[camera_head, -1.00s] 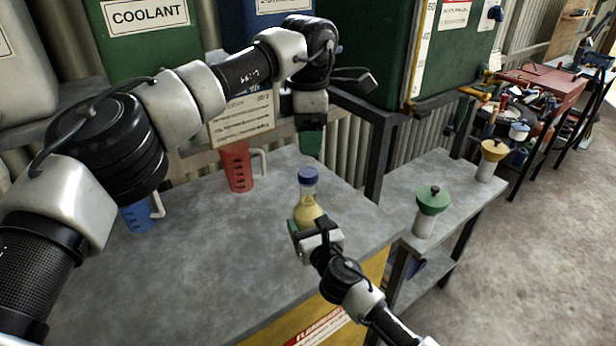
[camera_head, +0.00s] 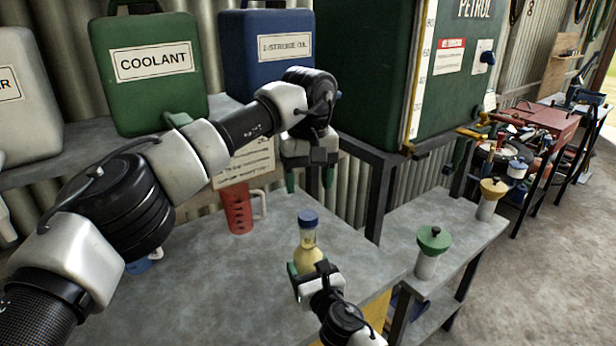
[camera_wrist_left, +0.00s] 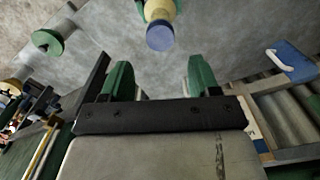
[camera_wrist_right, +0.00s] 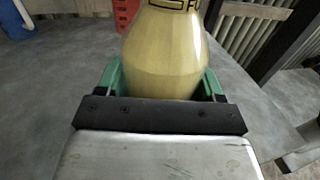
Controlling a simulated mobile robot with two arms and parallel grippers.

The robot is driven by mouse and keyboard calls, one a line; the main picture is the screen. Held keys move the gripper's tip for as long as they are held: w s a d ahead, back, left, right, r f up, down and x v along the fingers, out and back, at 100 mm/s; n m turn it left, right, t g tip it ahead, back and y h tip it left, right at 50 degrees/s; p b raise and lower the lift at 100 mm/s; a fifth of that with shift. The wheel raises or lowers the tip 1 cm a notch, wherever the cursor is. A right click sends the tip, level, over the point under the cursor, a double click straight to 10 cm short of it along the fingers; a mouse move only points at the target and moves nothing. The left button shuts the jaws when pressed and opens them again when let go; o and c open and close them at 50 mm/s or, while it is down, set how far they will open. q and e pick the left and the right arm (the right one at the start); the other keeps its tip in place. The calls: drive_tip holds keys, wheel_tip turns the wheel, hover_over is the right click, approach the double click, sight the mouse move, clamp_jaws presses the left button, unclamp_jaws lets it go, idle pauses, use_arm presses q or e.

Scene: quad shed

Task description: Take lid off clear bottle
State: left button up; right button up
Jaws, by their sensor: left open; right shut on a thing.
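The clear bottle (camera_head: 309,262) holds yellowish liquid and stands upright at the right part of the grey bench, with a blue lid (camera_head: 308,218) on its neck. My right gripper (camera_head: 311,276) is shut around the bottle's lower body; the right wrist view shows the bottle (camera_wrist_right: 165,55) between its green fingers. My left gripper (camera_head: 309,180) is open and empty, above and behind the bottle, with its fingers pointing down. In the left wrist view the blue lid (camera_wrist_left: 160,36) lies ahead of the open fingers (camera_wrist_left: 160,80), apart from them.
A red jug (camera_head: 237,208) stands on the bench left of the bottle. A blue jug (camera_head: 137,266) is partly hidden by my left arm. A lower shelf at right holds a green-topped funnel (camera_head: 434,240) and a yellow-topped one (camera_head: 492,188). Large cans stand behind.

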sight(308, 215)
use_arm(q)
wheel_tip(308, 215, down, 8)
drive_tip(key=shift+r, duration=0.15)
drive_tip(key=shift+c, duration=0.2)
